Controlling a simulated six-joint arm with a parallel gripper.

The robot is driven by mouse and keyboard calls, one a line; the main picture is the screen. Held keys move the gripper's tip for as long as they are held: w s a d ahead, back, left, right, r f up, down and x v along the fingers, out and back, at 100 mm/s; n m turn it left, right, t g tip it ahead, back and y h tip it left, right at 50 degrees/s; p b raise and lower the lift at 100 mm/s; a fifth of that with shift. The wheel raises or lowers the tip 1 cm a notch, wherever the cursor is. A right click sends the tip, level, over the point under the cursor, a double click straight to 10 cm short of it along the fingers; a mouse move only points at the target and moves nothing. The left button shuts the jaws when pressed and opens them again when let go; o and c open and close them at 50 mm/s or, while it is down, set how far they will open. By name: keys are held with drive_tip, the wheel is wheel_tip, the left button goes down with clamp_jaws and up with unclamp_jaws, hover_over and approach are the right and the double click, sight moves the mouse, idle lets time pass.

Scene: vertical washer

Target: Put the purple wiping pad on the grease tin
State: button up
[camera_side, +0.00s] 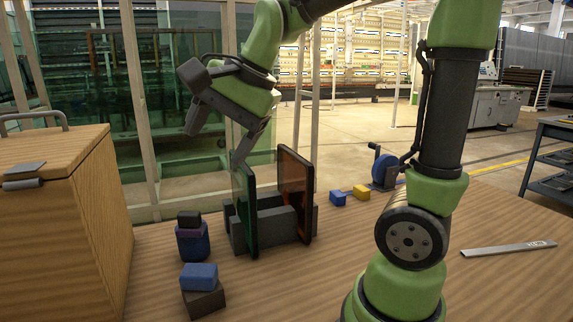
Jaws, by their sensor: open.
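The purple wiping pad (189,230) appears as a thin purple layer on top of a dark blue round tin (193,246), which looks like the grease tin. A small black block (189,217) sits on top of the purple layer. This stack stands on the table, left of a grey rack. My gripper (218,140) is open and empty, high above the table. It is up and to the right of the stack in the picture, near the top of the rack's green pane. The purple pad is partly hidden by the black block.
The grey rack (280,226) holds a green pane (245,208) and an orange-brown pane (295,195) upright. A blue block (199,276) lies on a dark block (204,301) in front. A wooden cabinet (60,230) stands left. Small blue (338,198) and yellow (361,192) blocks lie right.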

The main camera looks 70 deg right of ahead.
drive_tip(key=s+a+f+n+t, duration=0.1)
drive_tip(key=s+a+n, duration=0.3)
drive_tip(key=s+n, duration=0.8)
drive_tip(key=shift+f, duration=0.2)
drive_tip(key=shift+s, duration=0.1)
